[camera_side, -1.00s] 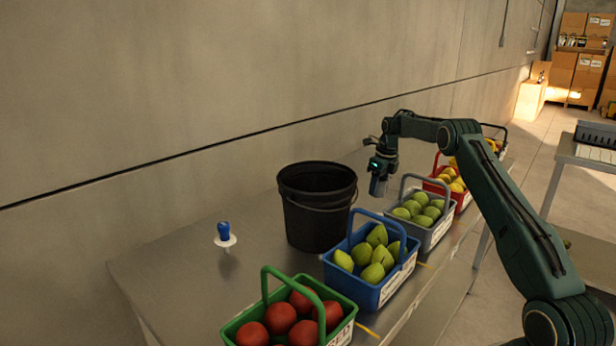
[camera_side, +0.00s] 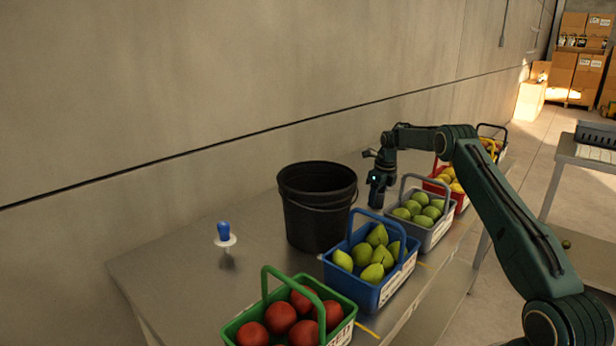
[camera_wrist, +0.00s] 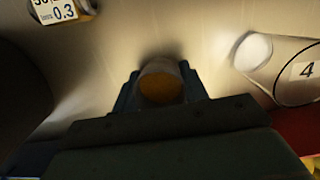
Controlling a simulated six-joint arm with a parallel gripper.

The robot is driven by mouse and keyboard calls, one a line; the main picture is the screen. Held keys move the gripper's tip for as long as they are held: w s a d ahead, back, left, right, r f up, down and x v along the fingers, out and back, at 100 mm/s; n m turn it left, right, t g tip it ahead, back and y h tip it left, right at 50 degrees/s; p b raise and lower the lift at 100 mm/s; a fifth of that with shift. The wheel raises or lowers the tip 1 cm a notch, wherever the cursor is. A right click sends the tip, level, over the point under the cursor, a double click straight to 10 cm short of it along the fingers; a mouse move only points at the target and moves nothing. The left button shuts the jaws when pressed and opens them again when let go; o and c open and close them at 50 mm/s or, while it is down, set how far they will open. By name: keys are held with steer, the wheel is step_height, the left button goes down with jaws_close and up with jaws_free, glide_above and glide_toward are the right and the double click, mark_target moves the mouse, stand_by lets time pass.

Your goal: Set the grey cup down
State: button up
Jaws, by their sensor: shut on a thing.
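My gripper (camera_side: 378,193) points down low over the metal table, behind the grey basket of limes and right of the black bucket. It is shut on the grey cup (camera_wrist: 160,84), which shows between the fingers in the wrist view with an orange-brown inside. The cup looks upright and close to the table top. I cannot tell whether its base touches the table. In the side view the cup is small and dark against the gripper.
The black bucket (camera_side: 317,205) stands left of my gripper. The grey basket (camera_side: 418,217), blue basket (camera_side: 370,262) and red basket (camera_side: 445,183) line the front edge. A labelled "4" container (camera_wrist: 285,68) and a "0.3" label (camera_wrist: 55,12) flank the cup.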

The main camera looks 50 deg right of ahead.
mark_target(381, 207)
steer(key=o, duration=1)
steer(key=shift+o, duration=0.2)
step_height(381, 207, up, 12)
steer(key=s, duration=0.1)
steer(key=shift+s, duration=0.4)
